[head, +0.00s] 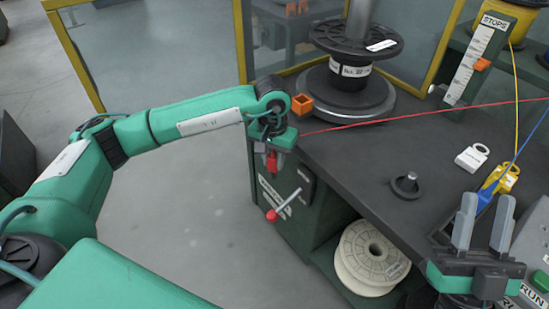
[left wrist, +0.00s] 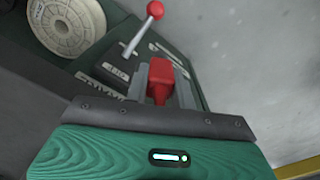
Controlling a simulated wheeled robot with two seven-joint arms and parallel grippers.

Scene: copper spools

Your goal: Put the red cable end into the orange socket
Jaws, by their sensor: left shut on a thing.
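The red cable end (head: 271,162) is between the fingers of my left gripper (head: 272,158), which is shut on it off the left edge of the bench. The left wrist view shows the red end (left wrist: 160,80) between the two grey fingers. A thin red cable (head: 420,117) runs taut across the bench to the right. The orange socket (head: 302,104), a small open-topped box, is at the bench's left edge, above and right of my left gripper in the head view. My right gripper (head: 487,205) is at the lower right, its fingers apart and empty.
The dark bench (head: 350,160) holds a black spool stand (head: 345,98), a black ring with a peg (head: 405,185), a white padlock-like tag (head: 472,157) and a yellow connector (head: 504,178). A red-knobbed lever (head: 284,206) juts out below my left gripper. A white spool (head: 372,257) sits underneath.

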